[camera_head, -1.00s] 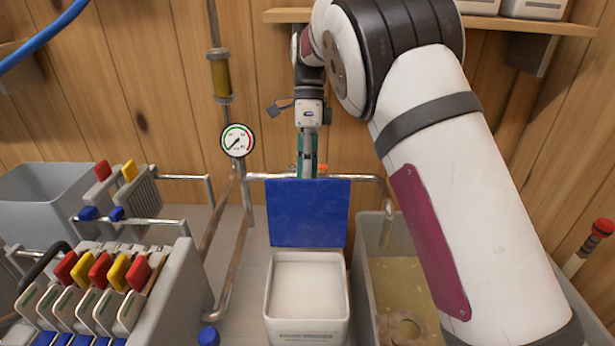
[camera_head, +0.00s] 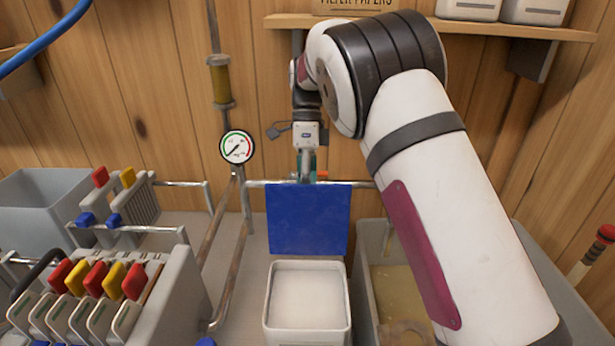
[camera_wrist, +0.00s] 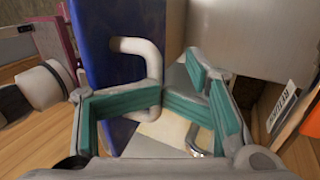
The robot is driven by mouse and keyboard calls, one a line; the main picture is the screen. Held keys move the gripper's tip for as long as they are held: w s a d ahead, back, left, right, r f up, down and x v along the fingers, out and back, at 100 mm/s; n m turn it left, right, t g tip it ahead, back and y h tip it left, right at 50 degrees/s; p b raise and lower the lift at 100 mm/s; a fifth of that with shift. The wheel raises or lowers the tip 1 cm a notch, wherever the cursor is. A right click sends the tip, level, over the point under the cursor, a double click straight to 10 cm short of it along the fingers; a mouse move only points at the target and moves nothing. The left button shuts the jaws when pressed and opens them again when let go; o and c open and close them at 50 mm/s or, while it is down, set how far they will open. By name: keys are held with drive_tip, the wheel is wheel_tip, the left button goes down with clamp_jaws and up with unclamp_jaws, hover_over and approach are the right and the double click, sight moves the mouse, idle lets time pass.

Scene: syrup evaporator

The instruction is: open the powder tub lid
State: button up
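The powder tub (camera_head: 309,335) is a pale, square tub filled with white powder, at the lower middle of the head view. Its blue lid (camera_head: 308,218) stands roughly upright at the tub's far edge, so the tub is uncovered. My gripper (camera_head: 306,172) is behind the lid's top edge, and its fingertips are hidden there. In the wrist view, the lid (camera_wrist: 100,60) carries a white loop handle (camera_wrist: 140,47). The teal-padded fingers of my gripper (camera_wrist: 163,93) come together at the handle's bar and appear closed on it.
A pipe with a pressure gauge (camera_head: 237,147) rises left of the lid. A press with coloured handles (camera_head: 95,280) stands at left, beside a grey bin (camera_head: 35,200). A basin (camera_head: 395,290) lies right of the tub. A shelf (camera_head: 500,25) and wooden wall are close behind my arm.

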drive_tip(key=shift+r, duration=0.35)
wheel_tip(320, 180, up, 9)
drive_tip(key=shift+r, duration=0.25)
idle(0.4)
